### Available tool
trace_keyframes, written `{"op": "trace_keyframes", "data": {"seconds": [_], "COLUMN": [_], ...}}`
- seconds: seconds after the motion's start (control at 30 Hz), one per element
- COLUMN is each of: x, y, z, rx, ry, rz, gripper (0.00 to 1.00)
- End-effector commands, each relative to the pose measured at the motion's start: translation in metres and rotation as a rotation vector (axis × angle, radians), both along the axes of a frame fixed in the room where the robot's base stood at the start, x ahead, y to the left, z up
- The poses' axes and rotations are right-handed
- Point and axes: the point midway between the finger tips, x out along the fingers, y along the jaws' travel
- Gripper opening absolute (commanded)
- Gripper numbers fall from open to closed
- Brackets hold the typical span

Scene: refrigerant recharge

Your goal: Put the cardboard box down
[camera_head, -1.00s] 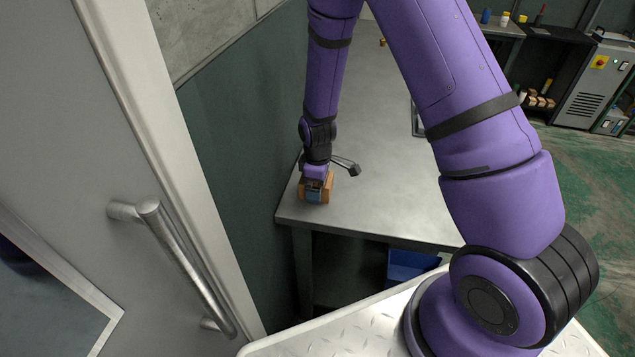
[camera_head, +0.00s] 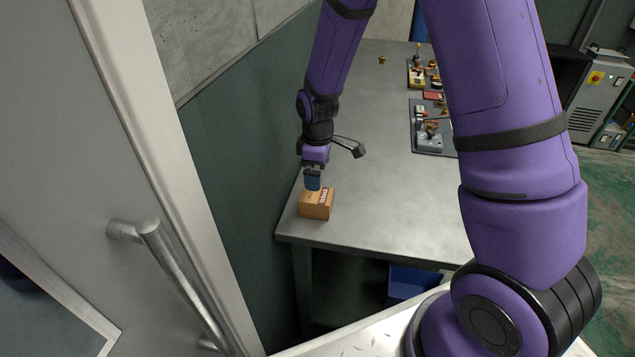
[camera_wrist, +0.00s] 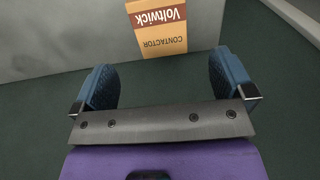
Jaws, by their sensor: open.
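The cardboard box (camera_head: 316,205) stands on the near left corner of the grey metal table (camera_head: 375,215), close to its front edge. In the wrist view the box (camera_wrist: 157,28) is orange-brown with a label reading "Voltwick" and "CONTACTOR", beyond the fingers. My gripper (camera_head: 312,185) is just above and behind the box in the head view. In the wrist view my gripper (camera_wrist: 170,85) has its two blue fingers wide apart, with nothing between them. The box looks clear of the fingers.
A green wall panel (camera_head: 235,160) runs along the table's left side. A grey door with a metal handle (camera_head: 175,275) is at the near left. Trays with fittings (camera_head: 428,130) lie farther back on the table. The table's middle is clear. A blue bin (camera_head: 412,280) sits below.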

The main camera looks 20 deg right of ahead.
Motion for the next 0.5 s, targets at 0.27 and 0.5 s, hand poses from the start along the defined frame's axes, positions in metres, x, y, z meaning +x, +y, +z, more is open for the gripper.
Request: {"op": "trace_keyframes", "data": {"seconds": [0.27, 0.5], "x": [0.0, -0.005], "y": [0.0, -0.005], "z": [0.015, 0.046], "rx": [0.0, 0.006], "ry": [0.0, -0.031], "rz": [-0.001, -0.056], "gripper": [1.0, 1.0]}}
